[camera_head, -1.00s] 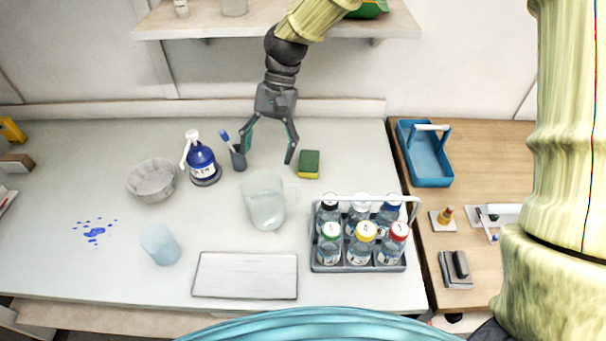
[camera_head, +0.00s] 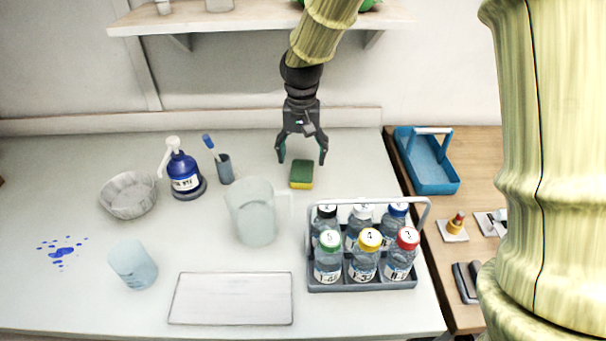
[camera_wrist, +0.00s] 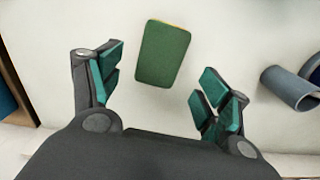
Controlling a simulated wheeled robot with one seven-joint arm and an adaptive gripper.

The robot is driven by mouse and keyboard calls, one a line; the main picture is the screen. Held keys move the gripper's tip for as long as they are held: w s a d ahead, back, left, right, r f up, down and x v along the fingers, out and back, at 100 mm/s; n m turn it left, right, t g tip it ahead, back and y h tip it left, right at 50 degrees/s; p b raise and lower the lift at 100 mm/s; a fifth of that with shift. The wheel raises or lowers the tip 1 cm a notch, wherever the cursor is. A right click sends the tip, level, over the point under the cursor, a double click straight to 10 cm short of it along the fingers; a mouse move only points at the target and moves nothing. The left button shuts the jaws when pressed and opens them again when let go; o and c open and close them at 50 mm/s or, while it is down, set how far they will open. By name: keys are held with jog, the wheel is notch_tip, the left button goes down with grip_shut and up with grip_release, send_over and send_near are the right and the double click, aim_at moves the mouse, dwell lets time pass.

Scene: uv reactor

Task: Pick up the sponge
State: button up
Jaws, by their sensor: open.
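The sponge (camera_head: 301,175), green on top and yellow below, lies flat on the white counter near its back right part. In the wrist view the sponge (camera_wrist: 163,53) shows its green face, ahead of the fingertips and between their lines. My gripper (camera_head: 301,161) is open and empty, its fingers pointing down, with the sponge showing just below and between the tips in the head view. In the wrist view my gripper (camera_wrist: 160,82) has both teal-padded fingers spread wide, and neither touches the sponge. The exact height above the sponge is hard to tell.
A clear pitcher (camera_head: 254,212) and a bottle rack (camera_head: 362,284) with several capped bottles stand in front of the sponge. A dark pen cup (camera_head: 225,169) and blue pump bottle (camera_head: 183,172) stand to the left. Counter around the sponge is clear.

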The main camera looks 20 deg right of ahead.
aim_at(302, 169)
jog(key=shift+s+f+p, duration=0.15)
jog(key=shift+f+p, duration=0.15)
jog(key=shift+f, duration=1.1)
jog(key=shift+s+f+p, duration=0.15)
jog(key=shift+f+p, duration=0.15)
jog(key=shift+f, duration=1.05)
jog(key=shift+c, duration=0.2)
jog(key=c, duration=0.7)
